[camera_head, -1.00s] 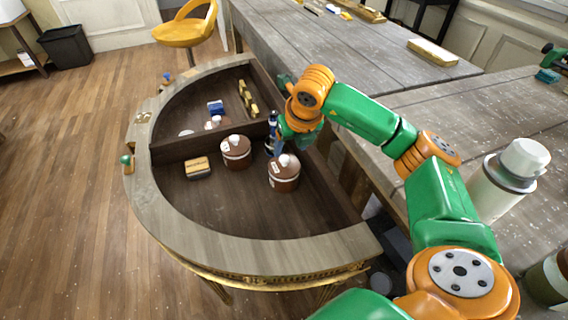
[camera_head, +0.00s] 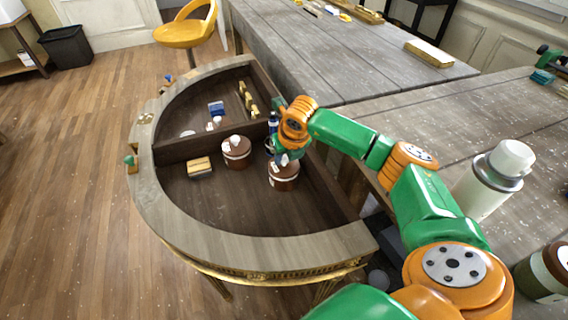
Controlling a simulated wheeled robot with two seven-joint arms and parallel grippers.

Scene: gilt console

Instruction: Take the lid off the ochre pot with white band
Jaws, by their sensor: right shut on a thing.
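A brownish ochre pot with a white band (camera_head: 284,183) stands in the front compartment of the half-round console, close to its straight back wall. Its lid is on it, and the pale knob is mostly covered by my gripper. My right gripper (camera_head: 284,158) points down at the top of this pot and is shut on the lid knob. The lid seems to rest on the pot; I see no gap. My left gripper is out of view.
A similar lidded brown pot (camera_head: 236,153) stands just to the left. A yellow-topped box (camera_head: 200,166) lies farther left. A dark blue bottle (camera_head: 273,122) stands behind my gripper. A divider (camera_head: 185,149) crosses the console (camera_head: 190,232).

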